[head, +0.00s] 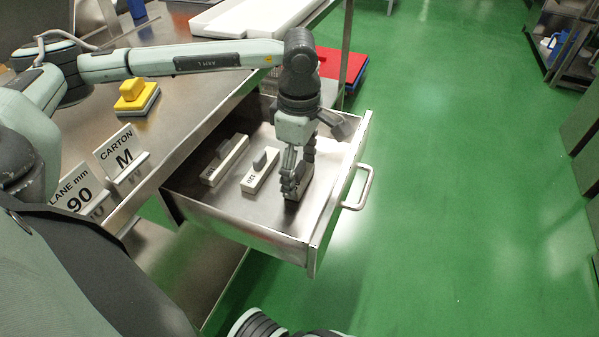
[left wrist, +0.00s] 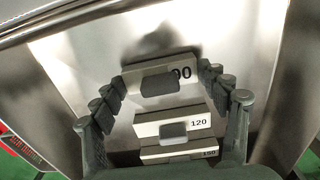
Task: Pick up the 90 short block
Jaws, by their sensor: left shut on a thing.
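My left gripper (head: 294,187) reaches down into the open drawer (head: 250,222). It is shut on the short block in the drawer, mostly hidden by the fingers in the head view. The held block appears to be at the drawer floor. My right gripper is not in view.
The drawer's walls and its handle (head: 362,188) stand close to the gripper. Signs reading LANE mm 90 (head: 75,192) and CARTON M (head: 118,150) stand on the steel table (head: 185,98). A yellow block (head: 132,90) sits there too. Green floor is clear at right.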

